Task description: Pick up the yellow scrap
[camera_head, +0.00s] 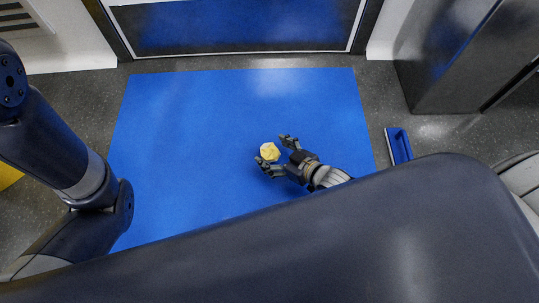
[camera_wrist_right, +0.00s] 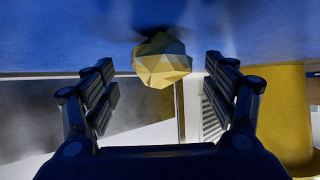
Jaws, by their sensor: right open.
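The yellow scrap (camera_head: 269,152) is a small crumpled, faceted lump on the blue mat (camera_head: 180,120) in the head view. My right gripper (camera_head: 272,150) is open, with its fingertips on either side of the scrap. In the right wrist view the scrap (camera_wrist_right: 161,60) shows near the top middle, between and beyond the two open fingers of my right gripper (camera_wrist_right: 162,80). Neither finger appears to touch it there. My left arm comes in at the left of the head view, but its gripper is out of view.
A blue flat object with a handle (camera_head: 398,146) lies on the grey floor right of the mat. A dark metal cabinet (camera_head: 450,60) stands at the upper right. A yellow object (camera_head: 8,172) shows at the left edge. The mat around the scrap is clear.

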